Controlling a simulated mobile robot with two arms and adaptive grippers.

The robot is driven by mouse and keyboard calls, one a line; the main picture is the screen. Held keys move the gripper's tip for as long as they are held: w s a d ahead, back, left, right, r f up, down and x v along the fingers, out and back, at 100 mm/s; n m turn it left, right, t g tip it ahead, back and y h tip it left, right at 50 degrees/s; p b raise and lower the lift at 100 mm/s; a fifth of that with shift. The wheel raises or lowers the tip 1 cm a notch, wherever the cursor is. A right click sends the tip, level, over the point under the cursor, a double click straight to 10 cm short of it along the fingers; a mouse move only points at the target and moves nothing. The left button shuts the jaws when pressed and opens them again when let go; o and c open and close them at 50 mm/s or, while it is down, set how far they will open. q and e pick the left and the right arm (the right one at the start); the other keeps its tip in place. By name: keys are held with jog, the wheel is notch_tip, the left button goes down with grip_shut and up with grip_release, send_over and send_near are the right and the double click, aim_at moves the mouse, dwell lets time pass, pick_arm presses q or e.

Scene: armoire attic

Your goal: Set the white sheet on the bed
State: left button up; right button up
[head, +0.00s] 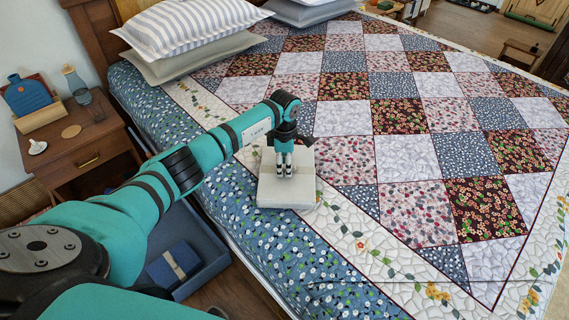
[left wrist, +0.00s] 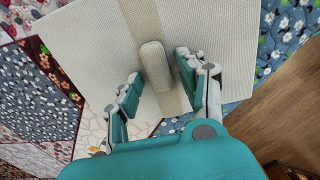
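The white sheet (head: 288,195) is a folded, flat stack with a beige band and a small white roll on top. In the head view it appears to rest on the patchwork quilt near the bed's (head: 345,145) left edge. My left gripper (head: 285,172) is right over it, pointing down. In the left wrist view the sheet (left wrist: 85,50) lies below, and the fingers of my left gripper (left wrist: 158,80) stand apart on either side of the white roll (left wrist: 155,66), with small gaps visible. My right gripper is not in view.
Striped and grey pillows (head: 190,30) lie at the headboard. A wooden nightstand (head: 75,145) with bottles stands left of the bed. A blue bin (head: 205,245) beside the bed holds a banded blue bundle (head: 174,265). The rest of the quilt is clear.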

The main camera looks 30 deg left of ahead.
pick_arm(q)
jog(key=shift+r, duration=0.45)
notch_tip(320, 180, up, 11)
jog(key=shift+r+b, duration=0.2)
jog(key=shift+b, duration=0.4)
